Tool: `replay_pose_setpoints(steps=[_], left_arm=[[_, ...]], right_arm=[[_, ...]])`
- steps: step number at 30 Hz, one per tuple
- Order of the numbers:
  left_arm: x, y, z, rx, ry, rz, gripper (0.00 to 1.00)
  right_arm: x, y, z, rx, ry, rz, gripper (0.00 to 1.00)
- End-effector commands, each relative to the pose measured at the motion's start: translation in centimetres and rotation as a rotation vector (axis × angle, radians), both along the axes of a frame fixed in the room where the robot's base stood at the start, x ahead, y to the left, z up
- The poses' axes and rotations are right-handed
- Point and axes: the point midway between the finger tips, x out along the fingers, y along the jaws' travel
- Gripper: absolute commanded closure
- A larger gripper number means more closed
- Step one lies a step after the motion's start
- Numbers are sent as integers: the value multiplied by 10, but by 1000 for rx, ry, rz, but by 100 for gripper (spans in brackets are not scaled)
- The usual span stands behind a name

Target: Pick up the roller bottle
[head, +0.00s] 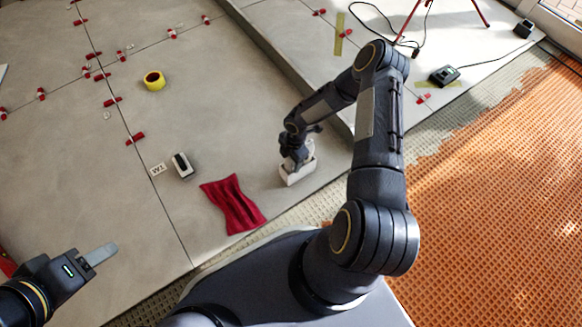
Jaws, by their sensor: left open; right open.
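I cannot pick out the roller bottle for certain. My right gripper (299,161) points down at a small white open-topped container (298,178) on the grey tiles. Its fingers are at or inside the container's top, and the gripper hides most of what is in there. The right gripper is open; I cannot tell whether it touches anything. My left gripper (101,255) is open and empty at the lower left, above the tiles and away from the objects.
A dark red cloth (233,204) lies left of the container. A small black-and-white object (182,165) sits beside a "W1" label (158,169). A yellow tape roll (154,81) and several red levelling clips lie further back. A raised tile edge runs behind my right arm; orange matting (500,190) covers the right.

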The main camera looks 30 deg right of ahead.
Motion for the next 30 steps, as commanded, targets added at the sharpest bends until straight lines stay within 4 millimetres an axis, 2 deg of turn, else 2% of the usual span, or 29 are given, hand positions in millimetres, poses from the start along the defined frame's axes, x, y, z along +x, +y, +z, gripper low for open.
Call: replay_pose_setpoints(steps=[1, 7, 18, 26, 30], left_arm=[[0, 0, -3, 0, 0, 0, 50], [0, 0, -2, 0, 0, 0, 50], [0, 0, -2, 0, 0, 0, 50], [0, 0, -1, 0, 0, 0, 50], [0, 0, 4, 0, 0, 0, 50]], right_arm=[[0, 0, -5, 0, -1, 0, 42], [0, 0, -4, -1, -1, 0, 42], [0, 0, -4, -1, 0, 0, 89], [0, 0, -2, -1, -1, 0, 89], [1, 0, 6, -1, -1, 0, 89]])
